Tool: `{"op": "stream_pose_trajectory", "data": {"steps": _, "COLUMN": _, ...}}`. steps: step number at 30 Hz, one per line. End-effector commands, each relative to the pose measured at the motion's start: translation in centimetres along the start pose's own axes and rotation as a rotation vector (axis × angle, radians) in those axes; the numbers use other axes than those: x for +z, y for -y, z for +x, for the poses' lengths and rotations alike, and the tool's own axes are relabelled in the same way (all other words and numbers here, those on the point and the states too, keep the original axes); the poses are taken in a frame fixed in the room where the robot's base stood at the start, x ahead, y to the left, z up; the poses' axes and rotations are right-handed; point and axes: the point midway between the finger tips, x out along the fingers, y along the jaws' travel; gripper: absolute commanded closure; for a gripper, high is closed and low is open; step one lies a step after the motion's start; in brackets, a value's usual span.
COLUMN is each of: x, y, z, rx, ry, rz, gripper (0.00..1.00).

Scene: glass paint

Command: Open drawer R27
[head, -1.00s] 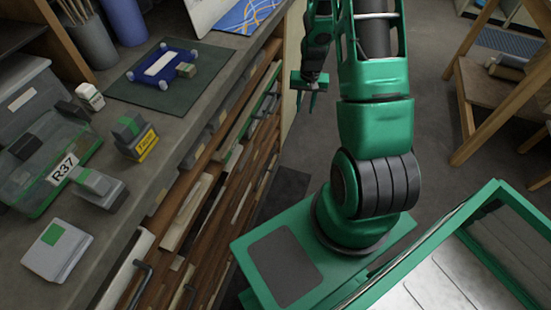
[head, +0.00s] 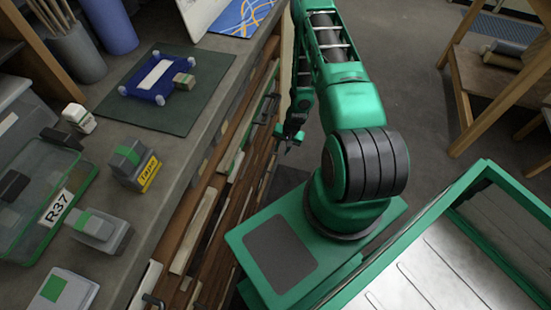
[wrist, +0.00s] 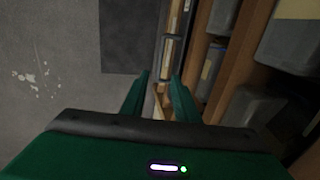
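My gripper (head: 288,138) hangs beside the bench's drawer side in the head view, low and near the fronts. In the wrist view my gripper (wrist: 160,88) shows two green fingers spread apart with nothing held between them. The wooden and pale drawer fronts (head: 222,185) run along the side of the bench, seen steeply from above. No label reading R27 is legible in either view, so I cannot tell which drawer it is. Whether my fingers touch a front or handle cannot be told.
Grey bins (wrist: 212,68) fill shelves in the wrist view. A wooden stand (head: 462,100) is at right; floor lies between.

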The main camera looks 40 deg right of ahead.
Motion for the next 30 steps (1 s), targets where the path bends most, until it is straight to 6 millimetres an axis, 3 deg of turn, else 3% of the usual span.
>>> {"op": "stream_pose_trajectory", "data": {"steps": 5, "x": 0.1, "y": -0.1, "z": 1.7, "rx": 0.0, "ry": 0.001, "rz": 0.001, "gripper": 0.72}}
{"op": "stream_pose_trajectory", "data": {"steps": 18, "x": -0.1, "y": -0.3, "z": 8.7, "rx": 0.0, "ry": 0.0, "rz": 0.004, "gripper": 0.72}}
{"op": "stream_pose_trajectory", "data": {"steps": 24, "x": -0.1, "y": -0.2, "z": 10.3, "rx": 0.0, "ry": 0.0, "rz": 0.004, "gripper": 0.72}}
{"op": "stream_pose_trajectory", "data": {"steps": 30, "x": -0.1, "y": -0.2, "z": 10.7, "rx": 0.0, "ry": -0.001, "rz": 0.004, "gripper": 0.72}}
